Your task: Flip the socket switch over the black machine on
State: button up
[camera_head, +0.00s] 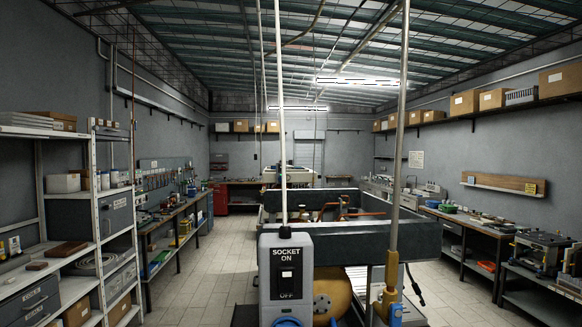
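A grey socket box (267,278) stands close in front at the bottom centre of the head view. A round blue part at the box's lower edge is cut off by the picture. Directly behind the box is a large machine with a dark rectangular frame (355,246). My gripper is not in view.
A pole (400,130) with a yellow and blue fitting (391,295) stands right of the box. Shelves (92,200) stand at left, and benches (470,228) with tools line the walls. Tiled floor (205,262) is clear left of the machine.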

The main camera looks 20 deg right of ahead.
aim_at(286, 274)
jog(key=u, duration=1.5)
jog(key=k, duration=0.8)
jog(key=u, duration=0.55)
